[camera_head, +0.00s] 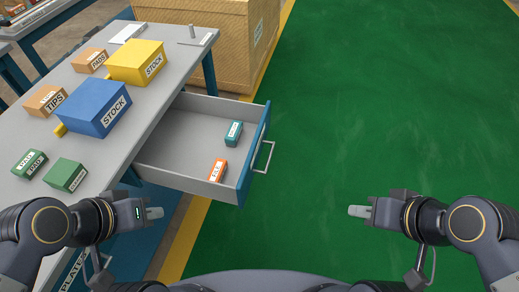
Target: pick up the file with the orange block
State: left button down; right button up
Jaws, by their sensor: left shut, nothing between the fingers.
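The file with the orange block (217,170) lies in the open drawer (180,155), near its front panel and toward the near side. A teal block (233,133) lies farther back in the same drawer, apart from it. My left gripper (156,213) is shut and empty, in front of the drawer's near side and apart from the orange block. My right gripper (355,211) is at the right above the green floor, empty; its fingers show edge-on, so I cannot tell whether they are open.
The bench top (105,150) holds a blue STOCK box (90,105), a yellow STOCK box (135,60), orange boxes and green boxes (65,174). A wooden crate (215,45) stands behind. The drawer handle (265,157) juts right. The green floor (390,100) is clear.

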aim_at(217, 172)
jog(key=u, duration=2.2)
jog(key=z, duration=1.7)
jog(key=i+l+z, duration=0.1)
jog(key=i+z, duration=0.25)
jog(key=i, duration=0.15)
